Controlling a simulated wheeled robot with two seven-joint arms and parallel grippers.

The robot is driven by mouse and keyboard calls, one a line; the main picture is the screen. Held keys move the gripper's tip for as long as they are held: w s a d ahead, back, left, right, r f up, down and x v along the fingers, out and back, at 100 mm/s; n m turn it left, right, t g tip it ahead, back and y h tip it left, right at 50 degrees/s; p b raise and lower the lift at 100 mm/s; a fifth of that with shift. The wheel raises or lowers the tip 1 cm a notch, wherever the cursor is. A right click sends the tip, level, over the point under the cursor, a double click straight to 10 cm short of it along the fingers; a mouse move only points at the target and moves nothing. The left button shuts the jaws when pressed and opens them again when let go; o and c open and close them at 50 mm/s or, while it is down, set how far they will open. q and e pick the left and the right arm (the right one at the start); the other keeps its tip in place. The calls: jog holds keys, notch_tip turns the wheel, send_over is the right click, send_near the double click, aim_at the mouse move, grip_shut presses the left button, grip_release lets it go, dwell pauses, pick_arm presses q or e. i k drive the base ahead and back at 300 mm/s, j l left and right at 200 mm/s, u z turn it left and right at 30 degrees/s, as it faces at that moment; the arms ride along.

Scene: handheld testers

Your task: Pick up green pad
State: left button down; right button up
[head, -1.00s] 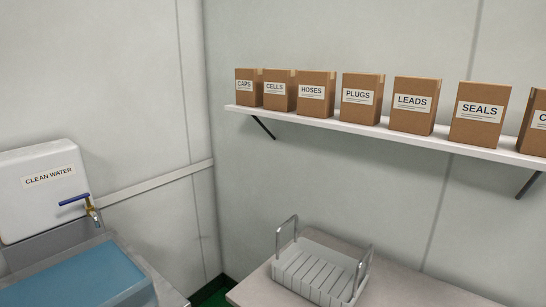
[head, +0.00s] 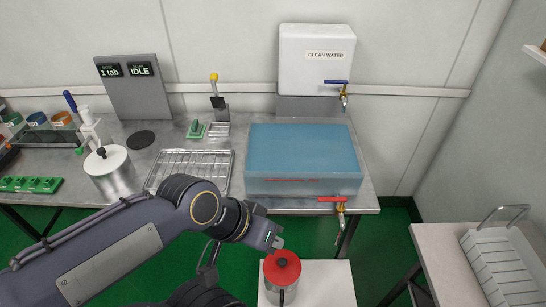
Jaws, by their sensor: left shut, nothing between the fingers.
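A small green pad-like piece (head: 196,129) with an upright green part lies on the steel bench, behind the wire rack. I cannot tell for certain which of these is the green pad. My left gripper (head: 277,242) is shut and empty, in front of the bench and just above and left of a red-lidded pot. It is well apart from both green things. My right gripper is not in view.
A wire rack (head: 190,171), a white-lidded steel pot (head: 108,169) and a blue water tank (head: 303,158) stand on the bench. The red-lidded pot (head: 282,271) stands on a low white stand (head: 330,284). A white dish rack (head: 500,262) is at right.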

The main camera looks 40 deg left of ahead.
aim_at(196, 128)
jog(key=u, duration=1.9)
jog(key=i+j, duration=0.1)
jog(key=j, duration=0.25)
jog(key=i+j, duration=0.15)
jog(key=j, duration=0.25)
jog(key=i+j+z, duration=0.1)
jog(key=j, duration=0.25)
jog(key=i+j, duration=0.1)
jog(key=j, duration=0.3)
jog(key=i+j, duration=0.15)
jog(key=j, duration=0.2)
jog(key=i+j, duration=0.25)
jog(key=i, duration=0.15)
jog(key=i+j+z, duration=0.15)
jog(key=i+j, duration=0.15)
jog(key=i, duration=0.1)
